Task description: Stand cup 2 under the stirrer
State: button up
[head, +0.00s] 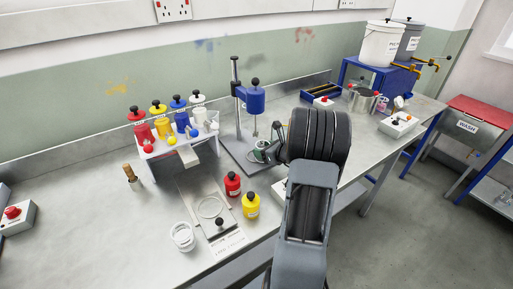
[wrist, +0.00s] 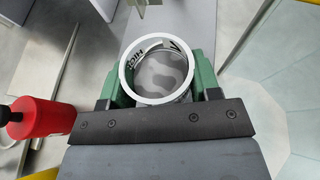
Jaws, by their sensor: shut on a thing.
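My gripper (wrist: 160,78) has green fingers on both sides of a clear cup with a white rim (wrist: 124,82) and is shut on it. Lettering shows on the cup's wall, but I cannot read a number. In the head view my gripper (head: 266,150) is low by the stirrer stand, and my arm hides much of it. The stirrer (head: 255,100) has a blue motor on a post, with a thin shaft hanging down over a grey base plate (head: 236,152). I cannot tell whether the cup touches the plate. A metal piece shows just beyond the cup in the wrist view.
A red bottle (head: 232,184) and a yellow bottle (head: 250,205) stand left of my arm. A rack with coloured bottles (head: 180,146) stands further left. The front left bench is mostly clear.

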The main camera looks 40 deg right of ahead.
jog(key=shift+w+a, duration=0.1)
jog(key=shift+w, duration=0.25)
jog(key=x, duration=0.3)
jog(key=shift+w+p, duration=0.25)
jog(key=shift+p, duration=0.15)
jog(key=shift+f, duration=0.15)
jog(key=shift+f+b, duration=0.15)
jog(key=shift+b, duration=0.15)
jog(key=o, duration=1.1)
jog(key=shift+c, duration=0.2)
